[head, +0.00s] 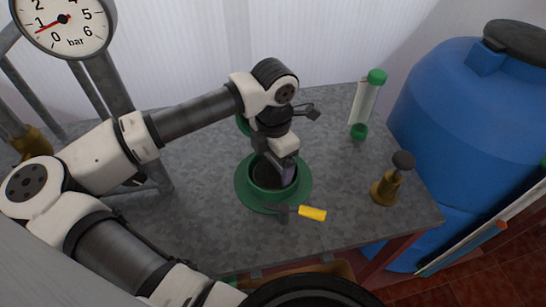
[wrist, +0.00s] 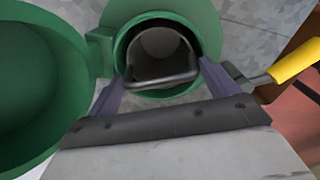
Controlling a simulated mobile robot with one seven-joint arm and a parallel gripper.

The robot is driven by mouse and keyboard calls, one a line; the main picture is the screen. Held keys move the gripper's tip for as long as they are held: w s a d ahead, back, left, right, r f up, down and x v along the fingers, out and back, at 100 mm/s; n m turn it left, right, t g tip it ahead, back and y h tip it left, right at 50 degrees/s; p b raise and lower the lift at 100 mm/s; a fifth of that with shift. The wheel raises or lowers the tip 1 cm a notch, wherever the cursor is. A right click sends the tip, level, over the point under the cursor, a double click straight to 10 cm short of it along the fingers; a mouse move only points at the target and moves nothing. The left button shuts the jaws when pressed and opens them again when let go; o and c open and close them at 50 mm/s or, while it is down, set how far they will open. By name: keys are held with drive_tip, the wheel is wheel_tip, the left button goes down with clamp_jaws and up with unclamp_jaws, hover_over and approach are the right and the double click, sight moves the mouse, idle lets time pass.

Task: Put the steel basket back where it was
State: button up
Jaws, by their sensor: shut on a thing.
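The steel basket (wrist: 160,45) is a grey cup with a bent wire handle (wrist: 162,82). In the wrist view it shows inside the round mouth of the green housing (wrist: 208,30); how deep it sits cannot be told. My gripper (wrist: 168,85) is shut on the handle, one finger at each end. In the head view my gripper (head: 285,172) points down into the green housing (head: 246,190), and hides most of the basket. The housing's green lid (wrist: 35,90) is swung open; its edge shows behind my arm in the head view (head: 242,124).
A yellow-handled tool (head: 312,213) lies against the housing's front flange. A brass valve (head: 385,190) and a clear tube with green caps (head: 364,102) stand to the right. A blue barrel (head: 450,110) is beyond the grey bench (head: 215,235). A pressure gauge (head: 62,22) is upper left.

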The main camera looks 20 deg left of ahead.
drive_tip(key=o, duration=1.1)
drive_tip(key=shift+f, duration=0.1)
drive_tip(key=shift+o, duration=0.2)
wheel_tip(320, 180, up, 12)
drive_tip(key=b, duration=0.2)
drive_tip(key=shift+b, duration=0.4)
